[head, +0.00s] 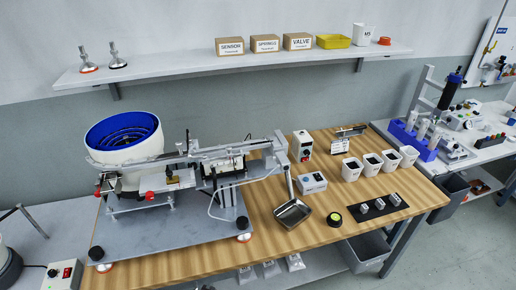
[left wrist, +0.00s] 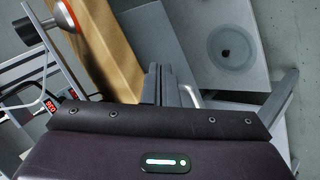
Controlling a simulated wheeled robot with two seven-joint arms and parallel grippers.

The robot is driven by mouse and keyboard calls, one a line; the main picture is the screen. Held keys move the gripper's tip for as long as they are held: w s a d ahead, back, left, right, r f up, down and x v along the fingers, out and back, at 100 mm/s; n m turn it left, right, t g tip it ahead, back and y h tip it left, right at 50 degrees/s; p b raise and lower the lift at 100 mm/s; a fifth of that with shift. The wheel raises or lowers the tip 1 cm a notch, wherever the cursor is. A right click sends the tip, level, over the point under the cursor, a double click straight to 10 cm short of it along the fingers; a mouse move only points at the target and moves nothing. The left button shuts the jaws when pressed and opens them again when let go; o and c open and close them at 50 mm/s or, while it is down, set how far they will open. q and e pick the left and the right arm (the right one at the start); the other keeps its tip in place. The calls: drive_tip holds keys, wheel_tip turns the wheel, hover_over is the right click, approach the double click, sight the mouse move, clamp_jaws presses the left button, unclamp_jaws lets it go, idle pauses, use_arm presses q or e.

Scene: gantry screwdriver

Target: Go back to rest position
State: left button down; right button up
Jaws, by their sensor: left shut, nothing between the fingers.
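My left gripper (left wrist: 165,72) shows in the left wrist view, with its two fingers together and nothing visible between them. It is in front of the wooden bench edge (left wrist: 104,45) and a grey surface with a round disc (left wrist: 232,45). I cannot tell its exact distance from them. Neither gripper shows in the head view, and my right gripper is in no view.
In the head view a feeder machine with a blue bowl (head: 124,131) stands on the wooden bench (head: 290,253). White bins (head: 351,170), a metal scoop tray (head: 292,213) and a dark mat (head: 378,208) are to its right. A shelf (head: 190,73) hangs behind.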

use_arm(q)
drive_tip(key=s+a+f+m+g, duration=0.25)
drive_tip(key=s+f+m, duration=0.25)
drive_tip(key=s+f, duration=0.4)
drive_tip(key=s+a+f+m+g, duration=0.1)
drive_tip(key=s+f+m+g, duration=0.25)
drive_tip(key=s+f, duration=0.5)
drive_tip(key=s+a+f+m+g, duration=0.1)
drive_tip(key=s+a+f+m, duration=0.1)
drive_tip(key=s, duration=0.6)
drive_tip(key=s+a+f+m+g, duration=0.2)
drive_tip(key=s+f+m, duration=0.3)
drive_tip(key=s, duration=0.4)
drive_tip(key=shift+s+a+f+y, duration=0.3)
drive_tip(key=shift+a+f+y, duration=0.15)
drive_tip(key=shift+f, duration=0.25)
